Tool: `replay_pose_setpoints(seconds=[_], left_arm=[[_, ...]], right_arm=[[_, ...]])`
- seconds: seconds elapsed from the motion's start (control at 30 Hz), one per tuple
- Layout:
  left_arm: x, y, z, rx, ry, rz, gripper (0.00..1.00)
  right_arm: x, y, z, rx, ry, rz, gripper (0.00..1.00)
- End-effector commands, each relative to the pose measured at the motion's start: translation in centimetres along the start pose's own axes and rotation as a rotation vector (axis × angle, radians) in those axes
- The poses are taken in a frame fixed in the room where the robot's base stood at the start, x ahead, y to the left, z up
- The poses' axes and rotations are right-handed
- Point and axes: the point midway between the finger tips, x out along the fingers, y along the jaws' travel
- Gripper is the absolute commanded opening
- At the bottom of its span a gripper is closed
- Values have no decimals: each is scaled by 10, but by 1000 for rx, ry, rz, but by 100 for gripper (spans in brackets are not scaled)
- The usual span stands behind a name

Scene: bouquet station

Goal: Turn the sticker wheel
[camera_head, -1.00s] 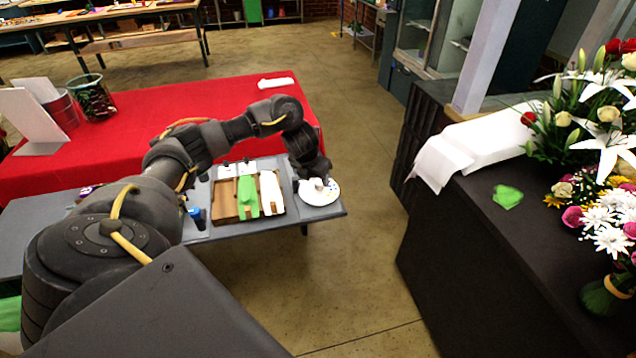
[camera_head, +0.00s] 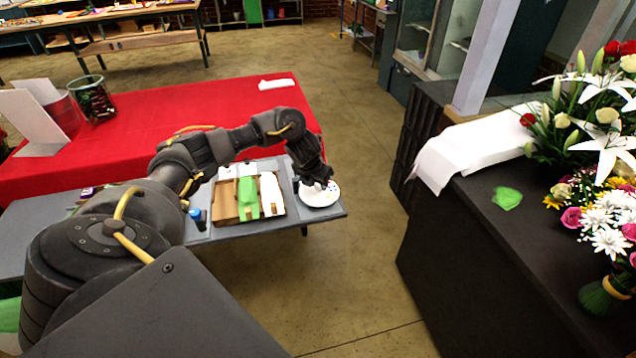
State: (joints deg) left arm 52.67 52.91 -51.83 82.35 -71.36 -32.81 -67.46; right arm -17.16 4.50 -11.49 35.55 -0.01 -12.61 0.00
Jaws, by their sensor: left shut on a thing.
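The sticker wheel (camera_head: 322,199) is a white round disc with small coloured dots. It lies at the right end of the grey table (camera_head: 225,232) in the head view. My left gripper (camera_head: 316,185) reaches down over the wheel from above and is shut on a small part at its middle or far side. The fingers and wrist hide that part of the wheel, so the exact grip is hard to see. My right gripper is not in view.
Left of the wheel is a brown tray (camera_head: 226,213) with green and white pieces. A red-covered table (camera_head: 200,112) stands behind. At right, a black counter (camera_head: 480,230) carries a white cloth, a green piece and flowers (camera_head: 600,150). Open floor lies between.

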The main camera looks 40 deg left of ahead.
Motion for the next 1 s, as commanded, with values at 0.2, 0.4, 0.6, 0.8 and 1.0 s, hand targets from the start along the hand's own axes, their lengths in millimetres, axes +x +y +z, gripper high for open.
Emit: replay_pose_setpoints(seconds=[0.2, 0.4, 0.6, 0.8, 1.0], left_arm=[[-2, 0, 1, -32, 0, 13, 4], [-4, -2, 2, -130, 1, 54, 4], [-5, -3, 2, -288, 2, 120, 4], [-6, -5, 3, -465, 1, 194, 4], [-5, -6, 4, -641, 2, 267, 4]], right_arm=[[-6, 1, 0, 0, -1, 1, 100], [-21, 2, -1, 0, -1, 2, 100], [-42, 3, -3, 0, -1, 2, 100], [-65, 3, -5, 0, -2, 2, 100], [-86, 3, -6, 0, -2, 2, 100]])
